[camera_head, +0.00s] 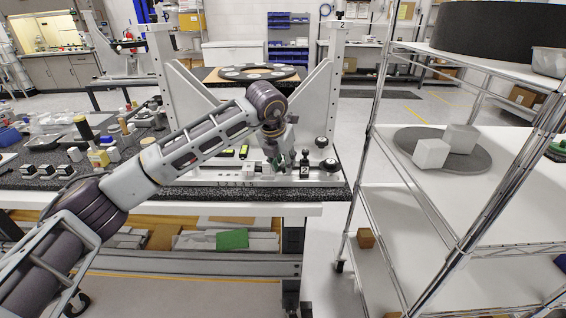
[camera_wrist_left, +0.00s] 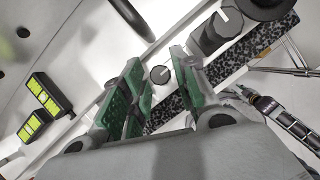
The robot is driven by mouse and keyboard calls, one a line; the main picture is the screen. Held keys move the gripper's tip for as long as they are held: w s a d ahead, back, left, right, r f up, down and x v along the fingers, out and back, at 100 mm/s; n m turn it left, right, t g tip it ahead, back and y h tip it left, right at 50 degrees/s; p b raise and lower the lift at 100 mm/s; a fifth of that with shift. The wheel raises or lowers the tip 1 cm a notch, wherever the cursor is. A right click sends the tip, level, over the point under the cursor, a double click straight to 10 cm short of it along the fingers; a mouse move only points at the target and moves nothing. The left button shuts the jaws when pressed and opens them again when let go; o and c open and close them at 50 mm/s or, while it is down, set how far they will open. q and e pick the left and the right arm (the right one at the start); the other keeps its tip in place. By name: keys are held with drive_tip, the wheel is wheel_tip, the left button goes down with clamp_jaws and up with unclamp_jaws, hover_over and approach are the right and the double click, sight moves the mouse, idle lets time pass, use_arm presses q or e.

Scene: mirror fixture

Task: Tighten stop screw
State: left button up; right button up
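My left gripper (camera_head: 275,163) is at the front of the mirror fixture (camera_head: 312,120), pointing down at its base plate. In the left wrist view the left gripper (camera_wrist_left: 158,88) is open, its green-padded fingers apart. A small grey round-topped part (camera_wrist_left: 161,75), possibly the stop screw, appears between the fingers, with gaps on both sides; I cannot tell its depth. A dark block with a white mark (camera_wrist_left: 222,28) is beside the fingers, and the block labelled 2 (camera_head: 304,170) is right of the gripper in the head view. My right gripper is not in view.
Black knobs (camera_head: 330,165) stand right of the gripper. Two black boxes with yellow-green faces (camera_wrist_left: 48,95) are left of the fingers. Small parts and bottles (camera_head: 98,158) crowd the bench's left side. A wire shelf (camera_head: 400,190) stands to the right.

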use_arm(q)
drive_tip(key=shift+f, duration=0.1)
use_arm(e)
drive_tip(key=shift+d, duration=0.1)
use_arm(q)
drive_tip(key=shift+n, duration=0.5)
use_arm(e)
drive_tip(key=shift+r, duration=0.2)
